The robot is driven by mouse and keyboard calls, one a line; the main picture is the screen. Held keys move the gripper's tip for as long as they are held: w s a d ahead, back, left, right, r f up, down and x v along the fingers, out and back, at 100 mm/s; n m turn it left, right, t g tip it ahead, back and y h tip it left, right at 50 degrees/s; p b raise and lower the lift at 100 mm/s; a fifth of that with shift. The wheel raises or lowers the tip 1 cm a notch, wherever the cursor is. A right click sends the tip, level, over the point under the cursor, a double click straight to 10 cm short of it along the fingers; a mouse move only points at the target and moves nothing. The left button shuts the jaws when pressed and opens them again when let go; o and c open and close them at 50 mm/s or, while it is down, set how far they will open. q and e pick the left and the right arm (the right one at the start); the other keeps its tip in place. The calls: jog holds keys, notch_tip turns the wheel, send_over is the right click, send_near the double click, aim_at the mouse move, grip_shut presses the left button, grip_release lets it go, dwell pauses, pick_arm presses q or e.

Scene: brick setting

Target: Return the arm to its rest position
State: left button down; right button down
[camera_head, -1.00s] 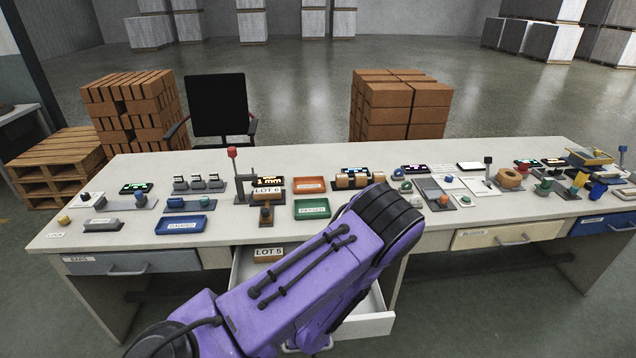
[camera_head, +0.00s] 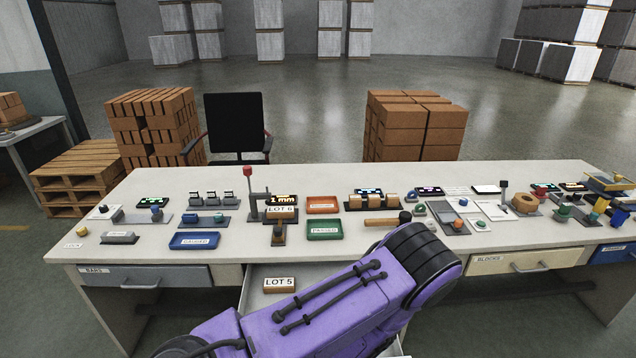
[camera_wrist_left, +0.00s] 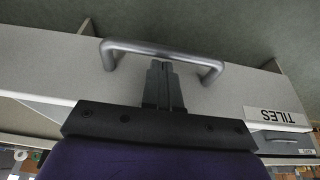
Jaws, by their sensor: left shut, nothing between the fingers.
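My left arm, purple with a black joint, reaches from the bottom across the middle of the head view and hides its own gripper there. In the left wrist view my left gripper (camera_wrist_left: 163,88) is shut, with nothing between its fingers. Its tips are close to a grey bar handle (camera_wrist_left: 165,47) on a pale drawer front with an upside-down TILES label (camera_wrist_left: 277,115). I cannot tell whether they touch the handle. In the head view the middle drawer (camera_head: 249,290) is pulled open, with a LOT 5 brick (camera_head: 280,286) inside. My right gripper is not in view.
The workbench (camera_head: 350,250) carries a blue tray (camera_head: 194,240), an orange tray (camera_head: 323,204), a green tray (camera_head: 324,230), a LOT 6 brick (camera_head: 281,210) and a mallet (camera_head: 388,220). A grey drawer (camera_head: 150,276) and a cream drawer (camera_head: 525,262) flank the open one. A chair (camera_head: 236,125) stands behind.

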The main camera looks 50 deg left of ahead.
pick_arm(q)
jog(key=p+v, duration=0.8)
jog(key=v, duration=0.1)
jog(key=shift+r, duration=0.4)
jog(key=shift+d, duration=0.1)
